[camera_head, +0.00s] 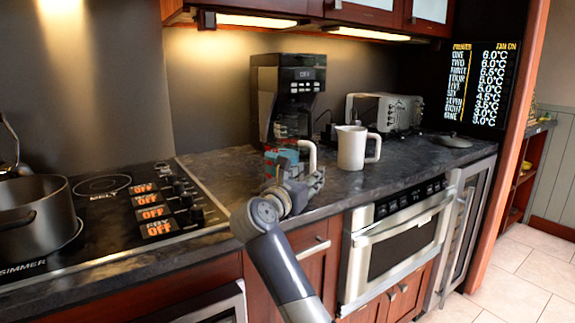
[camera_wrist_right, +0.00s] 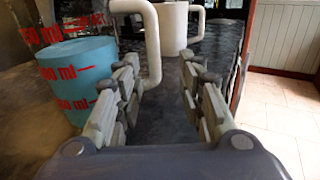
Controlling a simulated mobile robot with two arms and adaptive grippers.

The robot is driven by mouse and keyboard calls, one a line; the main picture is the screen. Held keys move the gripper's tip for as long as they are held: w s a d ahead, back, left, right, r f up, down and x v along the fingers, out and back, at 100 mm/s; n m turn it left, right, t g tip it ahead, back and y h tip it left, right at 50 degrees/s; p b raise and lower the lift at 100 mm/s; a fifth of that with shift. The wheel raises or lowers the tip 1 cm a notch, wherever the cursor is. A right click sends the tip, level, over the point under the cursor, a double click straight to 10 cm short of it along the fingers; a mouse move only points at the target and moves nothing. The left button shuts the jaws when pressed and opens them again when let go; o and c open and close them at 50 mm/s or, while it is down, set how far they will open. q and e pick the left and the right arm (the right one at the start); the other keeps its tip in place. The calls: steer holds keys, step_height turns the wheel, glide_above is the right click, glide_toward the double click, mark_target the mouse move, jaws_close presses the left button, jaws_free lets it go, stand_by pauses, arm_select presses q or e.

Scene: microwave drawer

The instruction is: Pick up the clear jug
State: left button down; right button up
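The clear jug (camera_wrist_right: 75,75), with red ml markings and blue contents, stands at the left of the right wrist view. Its pale handle (camera_wrist_right: 152,45) reaches down beside the left finger, at the mouth of the gap between the fingers. My right gripper (camera_wrist_right: 160,72) is open, with nothing gripped. In the head view, the jug (camera_head: 283,155) is on the counter in front of the coffee maker, partly hidden by my right gripper (camera_head: 290,168). The jug's handle (camera_head: 312,155) shows to the right. My left gripper is not in view.
A white mug (camera_head: 352,148) stands right of the jug, beyond the fingers. A coffee maker (camera_head: 270,85) and a toaster (camera_head: 385,112) are behind. A stove with a pot (camera_head: 35,215) is at left.

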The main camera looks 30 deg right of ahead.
mark_target(311, 168)
steer(key=x, duration=0.5)
steer(key=shift+w+a+r, duration=0.15)
steer(key=shift+w+r, duration=0.1)
steer(key=shift+r, duration=0.1)
steer(key=shift+a, duration=0.1)
steer(key=shift+c, duration=0.6)
jaws_close()
steer(key=shift+r, duration=0.15)
